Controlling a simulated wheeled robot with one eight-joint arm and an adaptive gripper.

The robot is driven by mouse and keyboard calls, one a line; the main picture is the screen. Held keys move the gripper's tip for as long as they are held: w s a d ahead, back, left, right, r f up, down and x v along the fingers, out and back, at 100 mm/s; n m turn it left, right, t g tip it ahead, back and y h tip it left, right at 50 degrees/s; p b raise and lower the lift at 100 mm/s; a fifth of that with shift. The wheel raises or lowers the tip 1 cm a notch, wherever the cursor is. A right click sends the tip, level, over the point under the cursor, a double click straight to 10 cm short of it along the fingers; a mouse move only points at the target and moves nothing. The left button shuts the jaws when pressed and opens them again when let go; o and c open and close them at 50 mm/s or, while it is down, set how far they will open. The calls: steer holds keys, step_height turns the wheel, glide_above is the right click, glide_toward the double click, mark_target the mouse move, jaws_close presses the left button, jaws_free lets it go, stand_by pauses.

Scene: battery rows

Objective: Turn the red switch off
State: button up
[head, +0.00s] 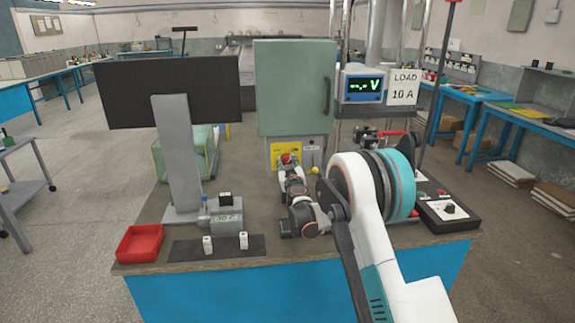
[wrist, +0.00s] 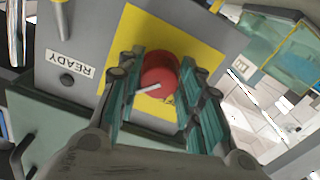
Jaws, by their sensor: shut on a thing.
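The red switch (wrist: 160,70) is a round red knob with a white pointer bar, on a yellow plate (wrist: 140,28). In the wrist view, the pointer lies slantwise, nearly level. In the head view, the switch (head: 287,158) is a small red spot on the front of the cabinet base, largely hidden by my gripper. My gripper (wrist: 161,84) has one ribbed finger on each side of the knob and is shut on it. In the head view, my gripper (head: 290,168) reaches the yellow panel.
A green cabinet (head: 295,90) stands above the panel, beside a voltmeter (head: 362,85) showing dashes. A yellow-tipped lever (head: 312,170) is close right of my gripper. A red tray (head: 140,243), a dark screen (head: 168,90) and two small batteries on a dark mat (head: 225,247) stand left.

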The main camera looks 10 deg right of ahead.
steer(key=n, duration=0.4)
steer(key=n+p, duration=0.1)
steer(key=n, duration=0.3)
steer(key=shift+n, duration=0.4)
steer(key=n, duration=0.4)
steer(key=shift+n, duration=0.3)
steer(key=n, duration=0.4)
steer(key=shift+r, duration=0.1)
steer(key=o, duration=1.1)
steer(key=shift+c, duration=0.2)
steer(key=shift+s, duration=0.1)
